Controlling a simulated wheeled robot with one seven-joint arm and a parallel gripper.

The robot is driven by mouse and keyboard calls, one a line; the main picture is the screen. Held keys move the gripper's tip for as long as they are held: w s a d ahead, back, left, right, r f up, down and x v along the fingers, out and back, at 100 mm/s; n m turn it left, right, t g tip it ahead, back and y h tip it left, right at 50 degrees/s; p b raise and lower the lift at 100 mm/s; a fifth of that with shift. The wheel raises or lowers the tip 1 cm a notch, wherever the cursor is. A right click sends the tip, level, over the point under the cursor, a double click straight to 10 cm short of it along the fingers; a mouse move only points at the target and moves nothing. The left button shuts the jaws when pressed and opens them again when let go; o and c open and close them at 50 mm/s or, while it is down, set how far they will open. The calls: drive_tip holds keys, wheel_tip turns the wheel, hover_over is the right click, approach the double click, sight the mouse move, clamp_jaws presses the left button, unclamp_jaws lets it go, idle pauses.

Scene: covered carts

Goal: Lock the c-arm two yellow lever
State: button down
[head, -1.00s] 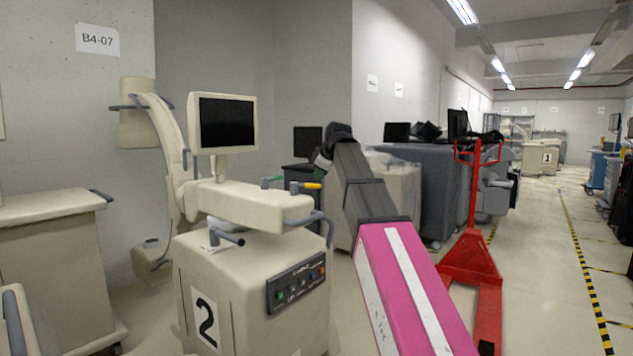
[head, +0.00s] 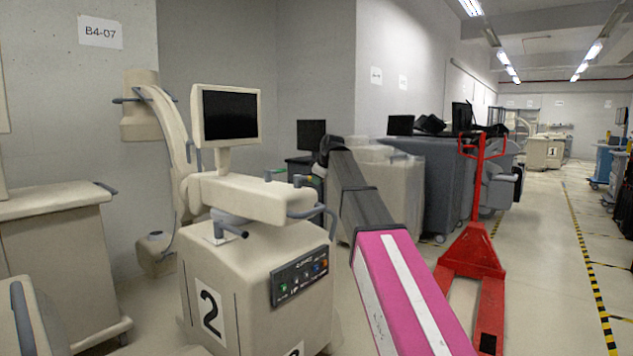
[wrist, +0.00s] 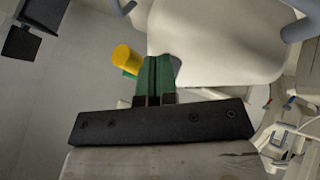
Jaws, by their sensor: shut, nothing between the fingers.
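The c-arm marked 2 (head: 255,275) stands left of centre in the head view, with a cream horizontal arm (head: 240,198) on top. Its yellow lever (wrist: 125,58) shows in the wrist view as a short yellow cylinder beside the cream housing (wrist: 215,40). My gripper (wrist: 156,62) has green fingers, shut together and empty. The fingertips are just right of the yellow lever in the picture; I cannot tell whether they touch it.
A red pallet jack (head: 473,250) stands right of my arm. A cream cart (head: 60,265) is at the left, and covered grey carts (head: 440,180) line the wall behind. A wide aisle (head: 550,260) is clear at the right.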

drive_tip(key=shift+w+d+n+y, duration=0.3)
drive_tip(key=shift+w+n, duration=0.1)
drive_tip(key=shift+n, duration=0.1)
idle(0.4)
drive_tip(key=shift+w+d+r+n+g+y, duration=0.1)
drive_tip(key=shift+w+d+n+g+y, duration=0.1)
drive_tip(key=shift+w+n+g+y, duration=0.35)
drive_tip(key=shift+w+d+n+g+y, duration=0.15)
drive_tip(key=shift+w+d+n+g, duration=0.1)
drive_tip(key=shift+w+n, duration=0.45)
drive_tip(key=w+n+g+y, duration=0.1)
drive_tip(key=w+n+g, duration=0.1)
drive_tip(key=w+n, duration=0.2)
drive_tip(key=shift+w+a+y, duration=0.4)
drive_tip(key=shift+w, duration=0.7)
drive_tip(key=shift+w+a, duration=0.1)
drive_tip(key=shift+w, duration=0.05)
